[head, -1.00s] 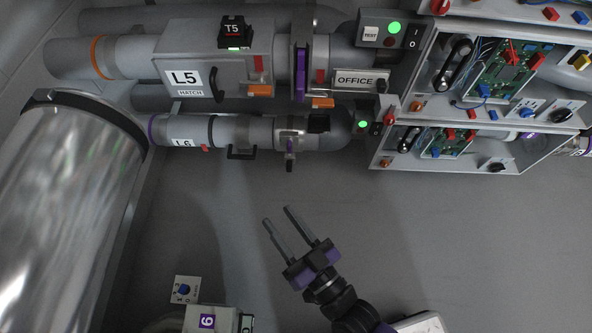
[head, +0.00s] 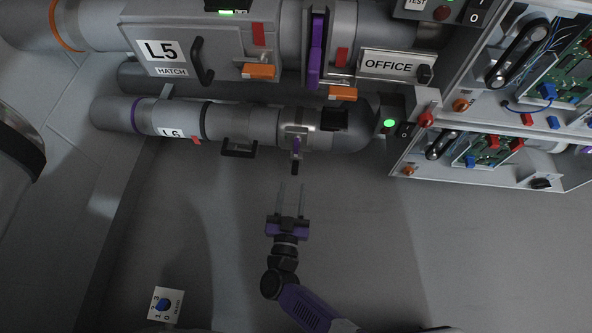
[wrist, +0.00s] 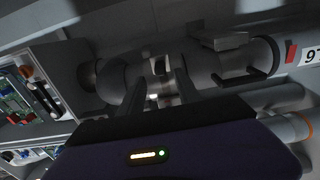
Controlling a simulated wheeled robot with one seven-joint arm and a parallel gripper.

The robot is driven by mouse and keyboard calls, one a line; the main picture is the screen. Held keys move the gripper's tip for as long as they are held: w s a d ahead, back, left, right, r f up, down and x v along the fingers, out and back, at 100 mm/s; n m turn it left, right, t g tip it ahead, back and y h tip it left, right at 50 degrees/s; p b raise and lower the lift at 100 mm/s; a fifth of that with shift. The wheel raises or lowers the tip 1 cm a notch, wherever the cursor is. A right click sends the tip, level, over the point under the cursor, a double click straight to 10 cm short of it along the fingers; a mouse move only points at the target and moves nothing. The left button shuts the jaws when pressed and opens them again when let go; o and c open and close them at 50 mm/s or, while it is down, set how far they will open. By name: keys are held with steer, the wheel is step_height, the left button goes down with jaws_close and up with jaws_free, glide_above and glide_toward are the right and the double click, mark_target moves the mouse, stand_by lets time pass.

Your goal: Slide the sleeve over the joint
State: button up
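The L6 tube (head: 175,115) runs across the upper left in the head view. A grey sleeve-like section (head: 243,122) with a black U-shaped handle (head: 238,149) sits on it, right of a black ring (head: 205,120). Right of this is a metal collar (head: 297,130) with a purple-and-black latch (head: 295,152); I cannot tell exactly where the joint is. My gripper (head: 292,190) is open and empty, just below the latch, fingers pointing up at it. In the wrist view the collar (wrist: 160,78) shows between the fingertips (wrist: 160,88), and the handle (wrist: 236,75) is to the right.
The larger L5 tube (head: 205,40) with its hatch and an OFFICE plate (head: 397,66) lies above. Open control boxes (head: 480,160) with wiring stand at the right. The floor or wall area below L6 is clear.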

mark_target(294, 174)
steer(key=w, duration=0.2)
steer(key=w+b, duration=0.1)
steer(key=w, duration=0.1)
steer(key=w+d+b, duration=0.1)
steer(key=w, duration=0.1)
jaws_close()
steer(key=shift+s, duration=0.1)
stand_by(1.3)
